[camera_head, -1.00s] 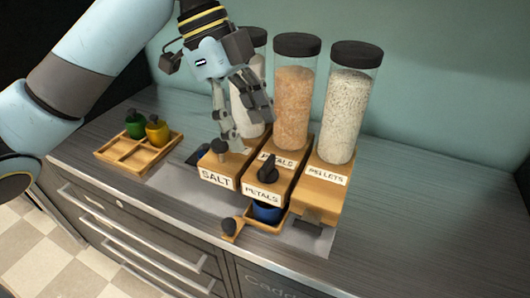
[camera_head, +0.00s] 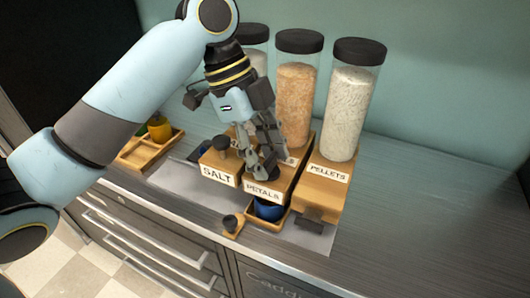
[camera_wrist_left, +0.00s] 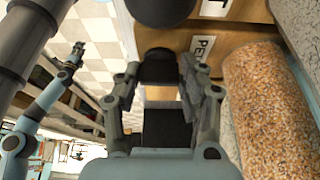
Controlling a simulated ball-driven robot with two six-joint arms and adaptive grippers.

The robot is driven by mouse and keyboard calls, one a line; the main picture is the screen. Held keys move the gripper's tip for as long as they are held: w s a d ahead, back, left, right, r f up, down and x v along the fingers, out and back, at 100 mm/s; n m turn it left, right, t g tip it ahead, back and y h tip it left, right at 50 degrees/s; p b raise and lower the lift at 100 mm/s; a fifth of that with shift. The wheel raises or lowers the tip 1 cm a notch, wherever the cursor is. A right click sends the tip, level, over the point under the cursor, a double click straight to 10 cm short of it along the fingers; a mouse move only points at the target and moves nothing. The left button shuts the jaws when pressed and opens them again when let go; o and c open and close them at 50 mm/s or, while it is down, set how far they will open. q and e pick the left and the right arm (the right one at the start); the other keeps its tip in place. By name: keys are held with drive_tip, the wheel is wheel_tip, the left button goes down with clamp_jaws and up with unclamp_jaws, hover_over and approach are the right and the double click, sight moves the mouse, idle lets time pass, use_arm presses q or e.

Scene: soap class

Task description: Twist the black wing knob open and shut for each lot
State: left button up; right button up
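The black wing knob (camera_head: 270,170) is on the front of the PETALS dispenser (camera_head: 266,193), under a jar of orange flakes (camera_head: 295,100). My left gripper (camera_head: 260,174) is at this knob, fingers pointing down and partly hiding it. In the left wrist view, the fingers (camera_wrist_left: 160,85) are apart on both sides of a black knob (camera_wrist_left: 158,68), with narrow gaps seeming to show. A blue cup (camera_head: 268,210) sits in a wooden holder below the PETALS dispenser. In the left wrist view, what looks like my right gripper (camera_wrist_left: 76,50) is far off and small; its fingers are unclear.
The PELLETS dispenser (camera_head: 325,180) stands on the right. A divided wooden tray (camera_head: 140,155) is partly behind my left arm. The counter is clear at right (camera_head: 430,210).

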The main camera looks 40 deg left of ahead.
use_arm(q)
drive_tip(key=c, duration=0.4)
drive_tip(key=shift+s+r+n+p, duration=0.15)
drive_tip(key=shift+n+p, duration=0.45)
drive_tip(key=shift+p, duration=0.35)
drive_tip(key=n+t+p, duration=0.1)
drive_tip(key=n+p, duration=0.1)
drive_tip(key=p, duration=0.1)
drive_tip(key=shift+d+n+y+p, duration=0.1)
drive_tip(key=shift+n+y+p, duration=0.2)
drive_tip(key=shift+n+p, duration=0.1)
drive_tip(key=shift+n+t+p, duration=0.5)
drive_tip(key=shift+n+p, duration=0.1)
drive_tip(key=shift+n, duration=0.4)
drive_tip(key=shift+n+y, duration=0.3)
drive_tip(key=shift+n, duration=0.2)
drive_tip(key=shift+t, duration=0.3)
